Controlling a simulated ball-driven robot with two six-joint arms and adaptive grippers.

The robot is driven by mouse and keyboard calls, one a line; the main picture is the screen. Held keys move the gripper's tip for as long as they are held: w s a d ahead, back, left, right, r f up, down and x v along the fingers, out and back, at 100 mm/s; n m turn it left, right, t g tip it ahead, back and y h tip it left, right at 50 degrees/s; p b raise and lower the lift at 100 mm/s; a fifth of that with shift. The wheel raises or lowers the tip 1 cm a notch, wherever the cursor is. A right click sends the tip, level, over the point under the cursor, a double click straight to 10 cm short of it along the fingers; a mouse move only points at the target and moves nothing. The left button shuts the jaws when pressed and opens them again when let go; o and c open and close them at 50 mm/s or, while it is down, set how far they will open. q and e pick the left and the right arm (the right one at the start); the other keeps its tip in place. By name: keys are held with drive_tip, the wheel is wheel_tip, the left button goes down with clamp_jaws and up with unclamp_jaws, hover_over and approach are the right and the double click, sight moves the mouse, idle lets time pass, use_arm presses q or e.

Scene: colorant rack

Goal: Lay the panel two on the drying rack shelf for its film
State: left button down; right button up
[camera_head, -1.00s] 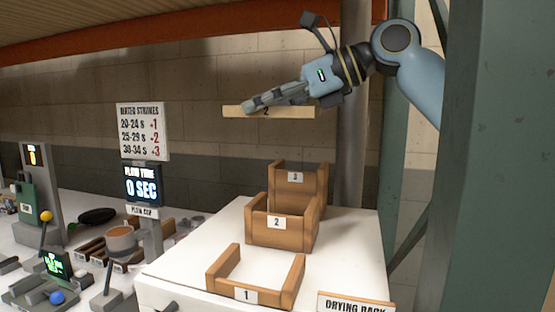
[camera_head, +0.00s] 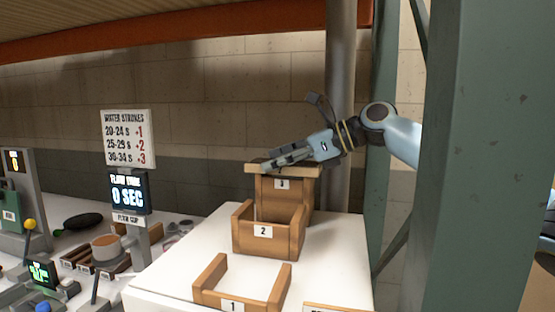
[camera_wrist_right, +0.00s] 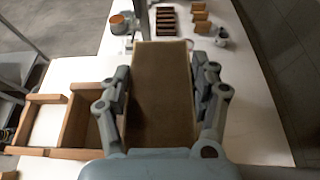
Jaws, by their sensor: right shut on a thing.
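My right gripper (camera_head: 280,160) is shut on a flat tan panel (camera_head: 255,169), its long edge facing the head camera. The panel also shows in the wrist view (camera_wrist_right: 160,100), clasped by its two sides between the fingers. In the head view the panel overlaps the top of the shelf labelled 3 (camera_head: 296,198); I cannot tell whether it touches. The shelf labelled 2 (camera_head: 279,243) is in front of and lower than shelf 3, and looks empty. The lowest shelf, labelled 1 (camera_head: 208,287), is nearest and empty. My left gripper is not in view.
The shelves stand on a white table (camera_head: 185,262). A flow timer (camera_head: 129,192) reading 0 SEC, a cup (camera_head: 105,247) and a strokes sign (camera_head: 128,138) stand to the left. A green post (camera_head: 485,150) rises at the right; a grey pole (camera_head: 340,70) stands behind.

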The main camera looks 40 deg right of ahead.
drive_tip(key=o, duration=1.2)
drive_tip(key=shift+o, duration=0.2)
